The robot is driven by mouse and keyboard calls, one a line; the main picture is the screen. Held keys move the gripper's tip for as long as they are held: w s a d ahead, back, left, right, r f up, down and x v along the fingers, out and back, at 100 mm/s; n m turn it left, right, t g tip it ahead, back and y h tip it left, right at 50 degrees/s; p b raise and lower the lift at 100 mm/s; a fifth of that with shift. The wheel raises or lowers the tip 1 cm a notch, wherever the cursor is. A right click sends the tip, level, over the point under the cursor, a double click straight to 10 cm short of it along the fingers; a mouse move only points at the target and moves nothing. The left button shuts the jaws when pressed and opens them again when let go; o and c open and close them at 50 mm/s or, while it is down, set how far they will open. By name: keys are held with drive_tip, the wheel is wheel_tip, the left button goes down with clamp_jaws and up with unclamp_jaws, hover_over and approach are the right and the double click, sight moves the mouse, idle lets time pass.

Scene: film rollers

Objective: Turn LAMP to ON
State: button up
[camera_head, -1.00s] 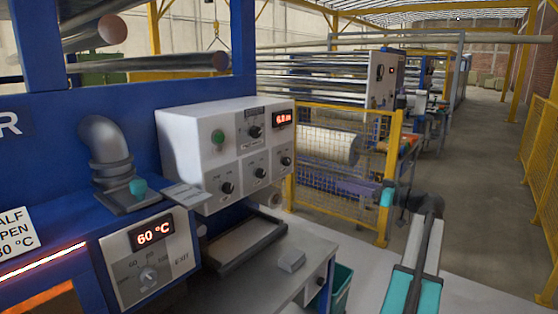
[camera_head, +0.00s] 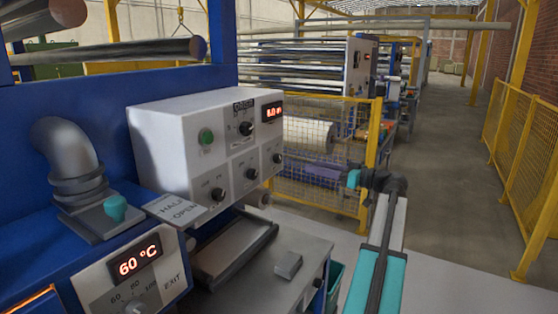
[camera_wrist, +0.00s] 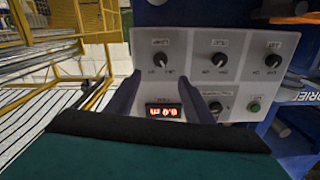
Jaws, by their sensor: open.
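A white control box (camera_head: 165,140) is mounted on the blue machine. Its lower row has three dark rotary knobs: left (camera_head: 218,194), middle (camera_head: 251,173) and right (camera_head: 277,158). The labels are too small to read, so I cannot tell which is LAMP. The wrist view shows the panel upside down, with a row of knobs at left (camera_wrist: 160,59), middle (camera_wrist: 219,59) and right (camera_wrist: 272,61). My gripper (camera_wrist: 158,80) is open and empty, its fingers reaching toward the panel around the left knob's column, apparently short of it.
A green button (camera_head: 206,137), another knob (camera_head: 246,128) and a red display (camera_head: 271,111) sit on the box. Below are a dark-rimmed tray (camera_head: 205,272) and a small grey block (camera_head: 288,264). A yellow mesh fence (camera_head: 318,205) stands behind. Floor at right is clear.

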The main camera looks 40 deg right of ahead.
sight(281, 159)
drive_tip(key=shift+w, duration=0.15)
drive_tip(key=p+x, duration=0.3)
drive_tip(key=x, duration=0.9)
drive_tip(key=shift+a+p, duration=0.1)
drive_tip(key=shift+p, duration=0.3)
drive_tip(key=shift+x, duration=0.8)
drive_tip(key=shift+f, duration=0.1)
drive_tip(key=shift+c, duration=0.2)
drive_tip(key=c, duration=1)
